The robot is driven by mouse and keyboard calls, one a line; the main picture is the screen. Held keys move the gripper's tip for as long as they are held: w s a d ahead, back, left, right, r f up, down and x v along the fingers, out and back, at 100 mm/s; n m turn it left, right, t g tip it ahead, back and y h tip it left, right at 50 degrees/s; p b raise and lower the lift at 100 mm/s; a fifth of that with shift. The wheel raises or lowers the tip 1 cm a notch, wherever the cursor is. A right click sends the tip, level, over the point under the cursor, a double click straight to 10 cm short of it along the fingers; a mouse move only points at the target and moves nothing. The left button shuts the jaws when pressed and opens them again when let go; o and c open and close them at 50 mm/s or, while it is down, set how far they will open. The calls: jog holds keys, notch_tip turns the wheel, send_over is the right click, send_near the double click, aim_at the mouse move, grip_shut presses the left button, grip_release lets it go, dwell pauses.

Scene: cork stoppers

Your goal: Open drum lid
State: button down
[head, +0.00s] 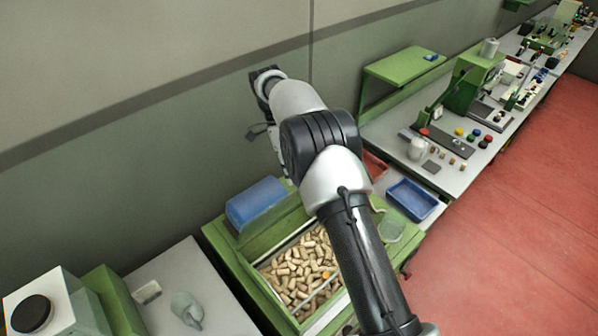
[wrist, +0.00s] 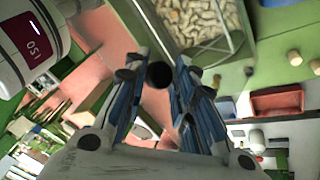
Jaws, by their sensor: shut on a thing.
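My gripper (wrist: 158,76) shows in the wrist view, with its two blue-and-black fingers on either side of a round black knob (wrist: 159,75). It is shut on this knob. A green-framed drum (head: 237,262) filled with cork stoppers stands below my arm in the head view. Its corks also show behind a clear panel (wrist: 222,52) at the top of the wrist view. I cannot tell whether the knob belongs to the drum's lid.
A blue rounded container (head: 256,202) sits at the drum's back edge. A blue tray (head: 412,199) lies to the right. A bench (head: 465,172) with small parts runs along the wall. The red floor (head: 500,250) at right is clear.

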jog(key=shift+w+a+f, duration=0.1)
jog(key=shift+a+f, duration=0.15)
jog(key=shift+f, duration=0.35)
jog(key=c, duration=1.8)
grip_release()
jog(key=shift+o, duration=1.3)
jog(key=shift+w+f, duration=0.15)
jog(key=shift+w, duration=0.05)
jog(key=shift+o, duration=1.2)
jog(key=shift+w+a, duration=0.2)
jog(key=shift+a, duration=0.05)
jog(key=shift+d, duration=0.15)
notch_tip(320, 180, up, 10)
